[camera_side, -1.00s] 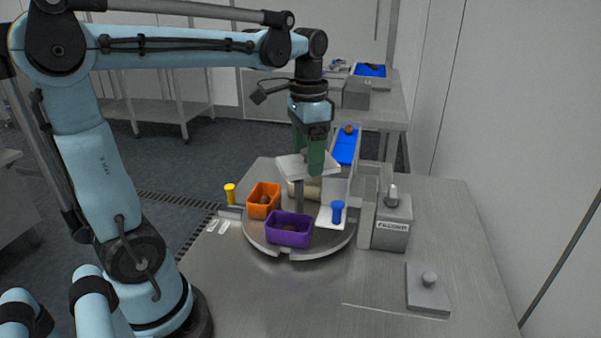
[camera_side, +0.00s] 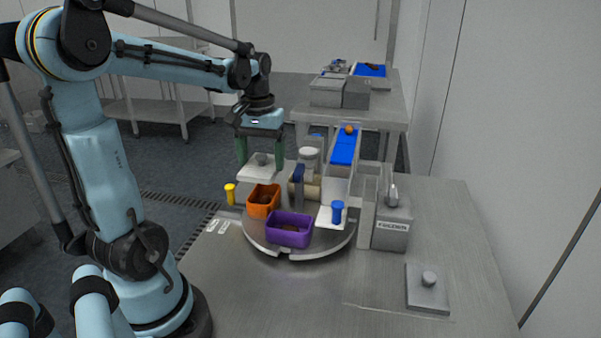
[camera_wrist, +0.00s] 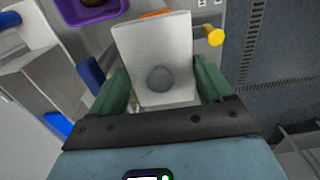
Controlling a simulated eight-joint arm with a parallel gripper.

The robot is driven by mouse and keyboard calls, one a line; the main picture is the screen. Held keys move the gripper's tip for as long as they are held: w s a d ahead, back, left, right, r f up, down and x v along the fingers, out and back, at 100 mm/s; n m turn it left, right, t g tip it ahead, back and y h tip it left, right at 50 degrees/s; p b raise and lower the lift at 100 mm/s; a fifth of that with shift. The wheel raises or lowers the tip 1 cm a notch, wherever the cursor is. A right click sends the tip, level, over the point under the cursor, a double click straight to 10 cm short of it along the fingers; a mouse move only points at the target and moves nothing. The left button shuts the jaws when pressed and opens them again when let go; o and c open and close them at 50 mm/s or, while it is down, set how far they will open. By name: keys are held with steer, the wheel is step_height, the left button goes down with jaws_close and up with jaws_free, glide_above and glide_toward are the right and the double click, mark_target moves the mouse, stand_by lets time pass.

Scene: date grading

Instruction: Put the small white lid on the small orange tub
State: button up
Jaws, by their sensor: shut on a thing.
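My gripper (camera_side: 262,160) has green fingers and is shut on the small white lid (camera_side: 257,174) by its grey knob. The lid is a flat square plate, held roughly level above the turntable. In the wrist view the lid (camera_wrist: 150,45) lies between the green fingers, with its knob (camera_wrist: 160,78) near the middle. The small orange tub (camera_side: 263,211) stands on the turntable with a brown date in it. The lid is above and slightly left of the tub, apart from it in the side view. In the wrist view only a sliver of the tub (camera_wrist: 155,14) shows past the lid.
The purple tub (camera_side: 289,238) stands on the round turntable (camera_side: 310,254) at the front. A yellow peg (camera_side: 230,194) is left of the orange tub. A blue peg (camera_side: 337,212), a conveyor (camera_side: 345,146) and a grey box (camera_side: 392,232) are to the right. Another knobbed lid (camera_side: 427,290) lies on the table.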

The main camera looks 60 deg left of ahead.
mark_target(259, 176)
steer(key=shift+f, duration=2.9)
steer(key=shift+f, duration=0.55)
steer(key=o, duration=0.9)
steer(key=shift+r, duration=0.1)
steer(key=shift+r, duration=3.4)
steer(key=s+d+m, duration=0.1)
steer(key=d+m, duration=0.1)
steer(key=s+d+m+t+y, duration=0.1)
steer(key=d, duration=0.1)
steer(key=shift+s, duration=0.3)
steer(key=w+d+m+t, duration=0.1)
steer(key=d+m+t, duration=0.1)
steer(key=d, duration=0.3)
steer(key=w+d+m+t, duration=0.1)
steer(key=d+m+t, duration=0.1)
steer(key=d, duration=0.3)
steer(key=w+d+f+m+t+h, duration=0.1)
steer(key=d+m+t, duration=0.1)
steer(key=d, duration=0.3)
steer(key=shift+w+d, duration=0.1)
steer(key=shift+w, duration=0.05)
